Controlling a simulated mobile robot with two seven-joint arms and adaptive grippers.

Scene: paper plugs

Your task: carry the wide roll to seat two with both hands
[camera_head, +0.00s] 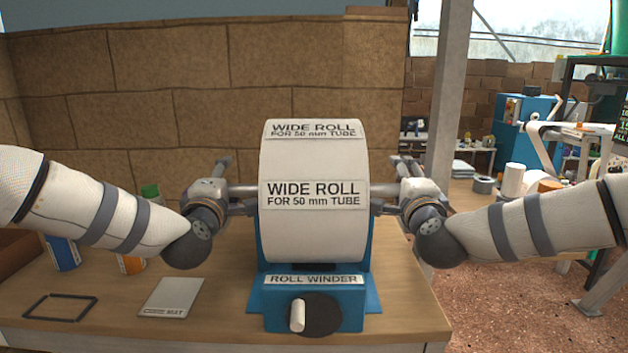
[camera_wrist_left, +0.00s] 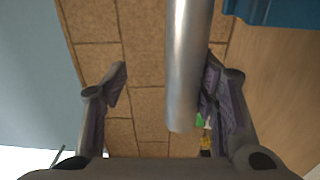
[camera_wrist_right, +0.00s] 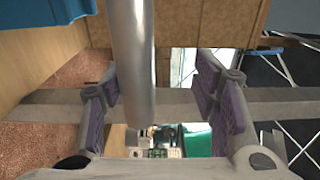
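The wide roll (camera_head: 314,232), white with two "WIDE ROLL FOR 50 mm TUBE" labels, sits upright at the blue roll winder (camera_head: 372,292). A grey metal bar shows in the left wrist view (camera_wrist_left: 188,70) and in the right wrist view (camera_wrist_right: 131,60). My left gripper (camera_head: 238,188) is at the roll's left side, open, with the bar between its fingers and close to the right-hand finger. My right gripper (camera_head: 391,188) is at the roll's right side, open, with the bar between its fingers and nearer the left-hand finger. I cannot make out seat two.
A grey mat card (camera_head: 172,298) and a dark square frame (camera_head: 60,307) lie on the wooden table (camera_head: 225,320). A blue can (camera_head: 63,254) stands behind my left arm. A brick-patterned wall (camera_head: 170,70) rises close behind. Shelving and a blue machine stand far right.

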